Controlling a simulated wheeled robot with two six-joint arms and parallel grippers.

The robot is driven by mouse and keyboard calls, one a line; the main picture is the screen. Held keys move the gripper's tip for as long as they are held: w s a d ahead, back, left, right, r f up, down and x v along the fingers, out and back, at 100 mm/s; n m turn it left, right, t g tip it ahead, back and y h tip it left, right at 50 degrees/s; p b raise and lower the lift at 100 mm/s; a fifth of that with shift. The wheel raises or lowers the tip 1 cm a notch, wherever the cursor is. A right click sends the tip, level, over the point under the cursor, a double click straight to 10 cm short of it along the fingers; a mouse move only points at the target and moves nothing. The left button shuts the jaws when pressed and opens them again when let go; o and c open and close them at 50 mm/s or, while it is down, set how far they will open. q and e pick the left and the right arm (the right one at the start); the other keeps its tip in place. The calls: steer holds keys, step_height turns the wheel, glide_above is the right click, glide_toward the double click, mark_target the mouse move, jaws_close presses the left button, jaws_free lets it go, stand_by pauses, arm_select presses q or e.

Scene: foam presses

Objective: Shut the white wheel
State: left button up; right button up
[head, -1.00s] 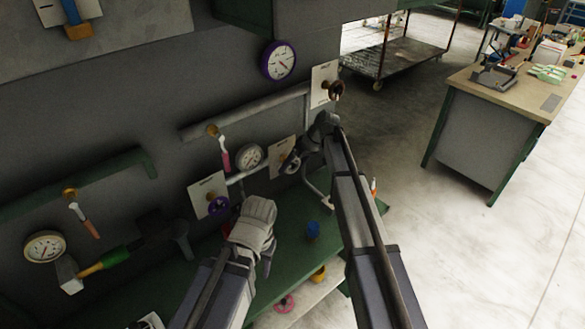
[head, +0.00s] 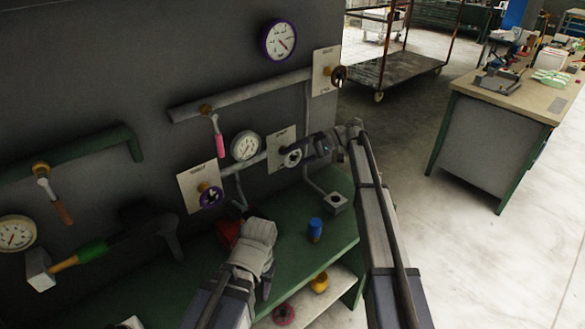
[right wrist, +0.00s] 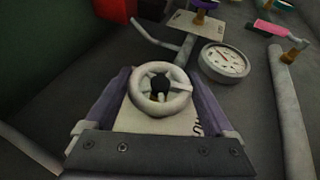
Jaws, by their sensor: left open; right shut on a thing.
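The white wheel (head: 291,159) sits in front of a pale plate on a pipe against the dark wall. In the right wrist view it is a round white rim (right wrist: 144,104) with spokes and a dark hub. My right gripper (head: 304,152) reaches it from the right in the head view. In the right wrist view its purple fingers (right wrist: 159,94) are on both sides of the rim, shut on it. My left gripper (head: 262,284) hangs low, in front of the green bench, open and apart from the wheel; its fingers are partly hidden by its wrist.
A purple wheel (head: 209,196) is left of the white one; a brown wheel (head: 339,75) is upper right. A white gauge (head: 245,146), purple-rimmed gauge (head: 278,40) and pink-handled lever (head: 219,144) are nearby. A blue object (head: 315,228) stands on the green bench (head: 290,251).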

arm_select(q)
steer(key=shift+f+b, duration=1.25)
steer(key=shift+f, duration=0.5)
arm_select(e)
steer(key=shift+s+f+m+g+y, duration=0.15)
steer(key=shift+m+g+y, duration=0.15)
steer(key=shift+y, duration=0.6)
steer(key=o, duration=1.1)
arm_select(q)
steer(key=shift+r, duration=0.15)
arm_select(e)
steer(key=shift+w+d+r, duration=0.25)
steer(key=shift+d, duration=0.25)
arm_select(q)
steer(key=shift+r+p, duration=0.5)
steer(key=shift+p, duration=0.15)
arm_select(e)
steer(key=v, duration=0.6)
steer(key=shift+d, duration=0.3)
